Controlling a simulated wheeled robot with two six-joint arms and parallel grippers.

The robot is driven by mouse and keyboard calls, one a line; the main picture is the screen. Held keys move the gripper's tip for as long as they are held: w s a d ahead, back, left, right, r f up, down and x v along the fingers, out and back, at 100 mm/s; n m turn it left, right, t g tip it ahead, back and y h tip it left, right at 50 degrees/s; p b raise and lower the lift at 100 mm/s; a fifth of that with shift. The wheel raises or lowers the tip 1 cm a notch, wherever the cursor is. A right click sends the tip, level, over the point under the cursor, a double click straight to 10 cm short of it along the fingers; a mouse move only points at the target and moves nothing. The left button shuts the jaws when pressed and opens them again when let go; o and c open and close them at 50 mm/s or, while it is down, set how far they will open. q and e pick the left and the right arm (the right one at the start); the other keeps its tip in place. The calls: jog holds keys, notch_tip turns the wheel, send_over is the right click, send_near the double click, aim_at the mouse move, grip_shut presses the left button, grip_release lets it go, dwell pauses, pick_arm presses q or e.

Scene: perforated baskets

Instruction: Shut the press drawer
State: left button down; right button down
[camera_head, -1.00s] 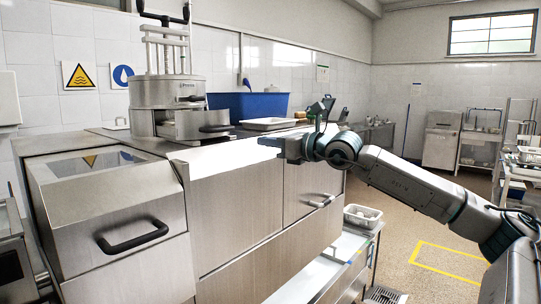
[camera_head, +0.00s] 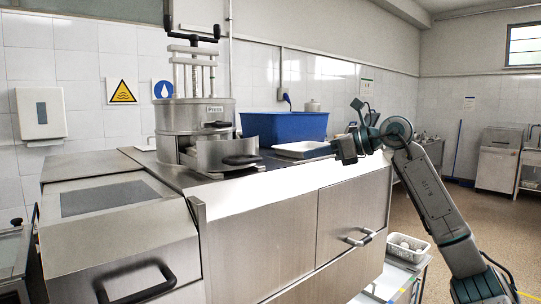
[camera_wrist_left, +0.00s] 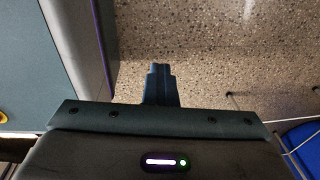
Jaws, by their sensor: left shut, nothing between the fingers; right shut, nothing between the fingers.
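The steel press (camera_head: 196,112) stands on the steel counter, a cylinder with rods and a black crank on top. Its drawer (camera_head: 212,152) sticks out toward the front right, with a black handle (camera_head: 242,160) on its front. My right gripper (camera_head: 338,150) is to the right of the drawer, past the front edge of the counter as seen, shut and empty. It is clear of the handle. My left gripper (camera_wrist_left: 158,72) shows only in the left wrist view, shut and empty, above speckled floor.
A blue bin (camera_head: 284,127) and a white tray (camera_head: 303,150) stand on the counter right of the press. The counter front has bar handles (camera_head: 360,238). A blue object (camera_wrist_left: 300,140) lies at the left wrist view's right edge.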

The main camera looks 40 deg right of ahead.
aim_at(267, 171)
jog(key=p+x, duration=0.2)
jog(key=x, duration=0.2)
jog(key=p+x, duration=0.2)
jog(key=x, duration=0.2)
jog(key=r+p+x, duration=0.1)
jog(key=p+x, duration=0.1)
jog(key=x, duration=0.2)
jog(key=shift+w+a, duration=0.25)
jog(key=shift+a, duration=0.1)
jog(key=shift+w+a+f, duration=0.2)
jog(key=shift+w, duration=0.25)
